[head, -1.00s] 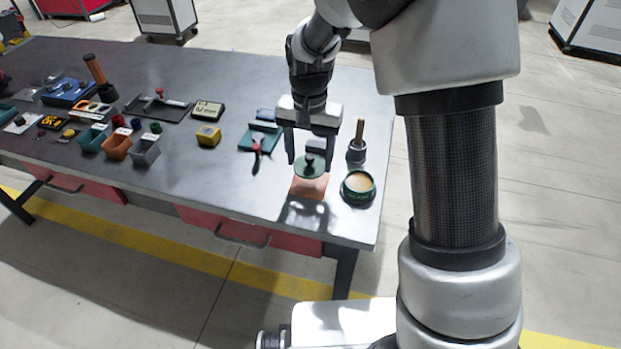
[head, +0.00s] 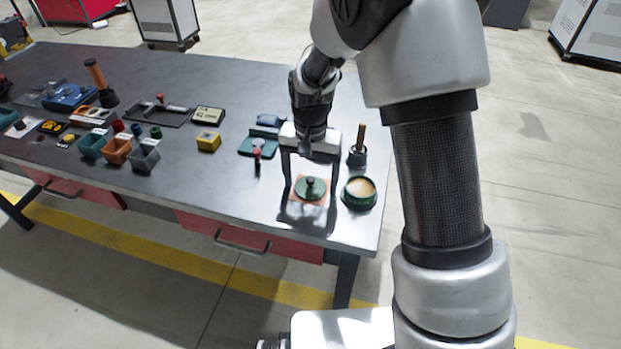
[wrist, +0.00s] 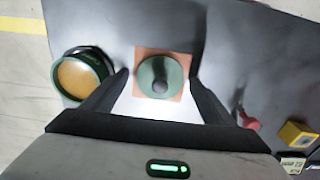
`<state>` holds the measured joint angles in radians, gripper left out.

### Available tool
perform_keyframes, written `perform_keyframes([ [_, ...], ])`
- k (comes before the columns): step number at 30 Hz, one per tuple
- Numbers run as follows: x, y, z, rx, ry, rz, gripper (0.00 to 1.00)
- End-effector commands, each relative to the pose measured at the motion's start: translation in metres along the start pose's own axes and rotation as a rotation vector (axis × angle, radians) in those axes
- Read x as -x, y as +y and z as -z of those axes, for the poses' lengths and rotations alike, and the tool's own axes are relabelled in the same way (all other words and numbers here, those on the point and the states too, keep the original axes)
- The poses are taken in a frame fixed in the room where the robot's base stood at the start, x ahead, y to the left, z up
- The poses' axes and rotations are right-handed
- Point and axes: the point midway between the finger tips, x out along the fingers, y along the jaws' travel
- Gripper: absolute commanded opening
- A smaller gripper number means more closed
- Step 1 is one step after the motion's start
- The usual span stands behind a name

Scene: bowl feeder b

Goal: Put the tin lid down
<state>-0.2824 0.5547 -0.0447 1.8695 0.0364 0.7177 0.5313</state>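The tin lid (head: 311,188), a green disc with a dark knob, lies on a square orange pad (head: 296,202) near the table's right end. It also shows in the wrist view (wrist: 160,76), on the pad (wrist: 142,54). My gripper (head: 311,190) is open over the lid, one finger on each side. In the wrist view, my gripper (wrist: 160,73) shows clear gaps between both fingers and the lid. The open green tin (head: 359,193), with tan contents, stands just right of the pad; it is at left in the wrist view (wrist: 82,76).
A dark pot with a wooden handle (head: 358,155) stands behind the tin. A teal stand (head: 262,142) with a red-tipped tool (head: 257,154) and a yellow box (head: 208,141) are to the left. Several bins (head: 117,151) stand farther left. Bare tabletop lies left of the pad.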

Motion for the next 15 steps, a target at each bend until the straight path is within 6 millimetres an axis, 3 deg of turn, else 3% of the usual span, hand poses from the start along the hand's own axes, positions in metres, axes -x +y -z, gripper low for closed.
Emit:
perform_keyframes([
  [8, 0.002, 0.000, 0.000, 0.000, 0.000, 0.000, 0.79],
  [11, 0.009, 0.000, 0.000, 0.000, 0.002, 0.001, 0.79],
  [15, 0.032, -0.001, 0.001, 0.000, 0.004, 0.002, 0.79],
])
